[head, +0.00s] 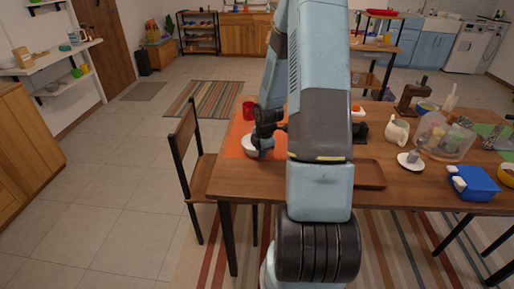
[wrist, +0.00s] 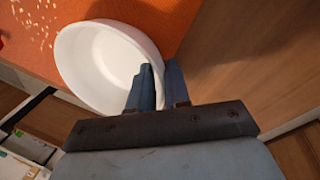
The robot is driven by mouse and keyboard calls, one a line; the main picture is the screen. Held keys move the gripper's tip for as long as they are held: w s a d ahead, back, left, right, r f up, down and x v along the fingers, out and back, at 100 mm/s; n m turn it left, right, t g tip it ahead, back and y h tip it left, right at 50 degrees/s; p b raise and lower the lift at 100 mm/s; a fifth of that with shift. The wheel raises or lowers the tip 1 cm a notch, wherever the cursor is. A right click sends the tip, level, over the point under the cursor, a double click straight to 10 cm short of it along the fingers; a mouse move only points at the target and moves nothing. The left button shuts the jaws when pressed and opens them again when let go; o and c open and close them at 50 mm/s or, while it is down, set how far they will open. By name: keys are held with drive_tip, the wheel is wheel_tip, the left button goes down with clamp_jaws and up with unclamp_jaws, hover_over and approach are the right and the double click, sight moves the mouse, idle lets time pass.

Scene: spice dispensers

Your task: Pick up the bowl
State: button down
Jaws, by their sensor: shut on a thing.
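A white bowl (wrist: 98,65) shows in the wrist view, at the upper left, over an orange mat (wrist: 70,16). My gripper (wrist: 158,72) is at the bowl's right rim, with its two fingers close together and shut on the bowl's wall. In the head view the bowl (head: 253,147) is at the left end of the wooden table, over the orange mat (head: 238,130). My gripper (head: 266,147) is above its right side there, and my arm hides part of the table. I cannot tell whether the bowl touches the mat.
A red cup (head: 249,110) stands behind the bowl. A wooden chair (head: 190,160) is at the table's left edge. A brown tray (head: 368,174), white jug (head: 397,131), clear container (head: 440,138) and blue box (head: 474,184) are on the right side of the table.

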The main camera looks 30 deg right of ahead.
idle(0.3)
drive_tip(key=shift+r, duration=0.55)
drive_tip(key=shift+v, duration=1.25)
drive_tip(key=s+d+r, duration=0.1)
drive_tip(key=s+r, duration=0.8)
drive_tip(key=s, duration=0.4)
drive_tip(key=shift+d+r, duration=0.15)
drive_tip(key=shift+r, duration=0.1)
